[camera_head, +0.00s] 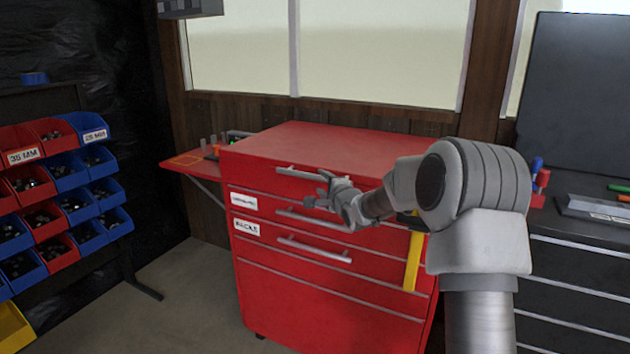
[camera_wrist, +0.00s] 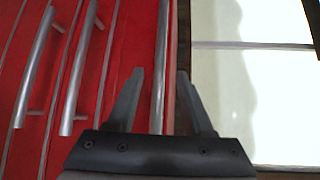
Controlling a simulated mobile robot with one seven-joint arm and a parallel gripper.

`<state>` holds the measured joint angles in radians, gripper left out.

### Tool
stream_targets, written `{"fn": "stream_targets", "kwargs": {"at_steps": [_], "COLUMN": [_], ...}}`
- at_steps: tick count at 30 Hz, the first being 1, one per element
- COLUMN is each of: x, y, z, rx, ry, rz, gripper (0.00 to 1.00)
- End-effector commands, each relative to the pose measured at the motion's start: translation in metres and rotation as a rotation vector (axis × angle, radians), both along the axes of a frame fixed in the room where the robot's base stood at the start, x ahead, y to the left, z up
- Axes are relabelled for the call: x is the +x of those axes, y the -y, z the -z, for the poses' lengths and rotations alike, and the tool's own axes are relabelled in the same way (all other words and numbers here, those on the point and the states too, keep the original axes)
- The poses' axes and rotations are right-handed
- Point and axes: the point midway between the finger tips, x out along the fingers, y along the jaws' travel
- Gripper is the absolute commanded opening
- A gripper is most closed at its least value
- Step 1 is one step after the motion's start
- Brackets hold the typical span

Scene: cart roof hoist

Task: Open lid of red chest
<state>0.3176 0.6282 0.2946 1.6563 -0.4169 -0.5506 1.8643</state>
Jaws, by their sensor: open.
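The red chest (camera_head: 262,262) stands against the wooden wall with its flat red lid (camera_head: 320,142) down. Its front has several drawers with silver bar handles, the top one (camera_head: 300,173) just below the lid. Two drawer handles (camera_wrist: 77,70) lie left of the fingers. I cannot tell whether the fingers touch the chest.
A red side shelf (camera_head: 190,160) with small items is left of the chest. Racks of red and blue bins (camera_head: 60,190) stand at far left. A dark cabinet (camera_head: 575,270) is at right. A yellow tool (camera_head: 413,260) is at the chest's right front. Floor is clear at front left.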

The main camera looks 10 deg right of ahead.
Motion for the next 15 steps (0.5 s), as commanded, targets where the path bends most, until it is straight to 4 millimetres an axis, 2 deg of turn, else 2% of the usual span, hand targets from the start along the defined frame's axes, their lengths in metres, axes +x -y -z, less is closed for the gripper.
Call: {"fn": "stream_targets", "kwargs": {"at_steps": [9,15], "x": [0.044,0.059], "y": [-0.008,-0.011], "z": [0.007,0.009], "rx": [-0.002,0.0], "ry": [0.001,0.0], "rz": [-0.001,-0.001], "gripper": [0.52,0.52]}}
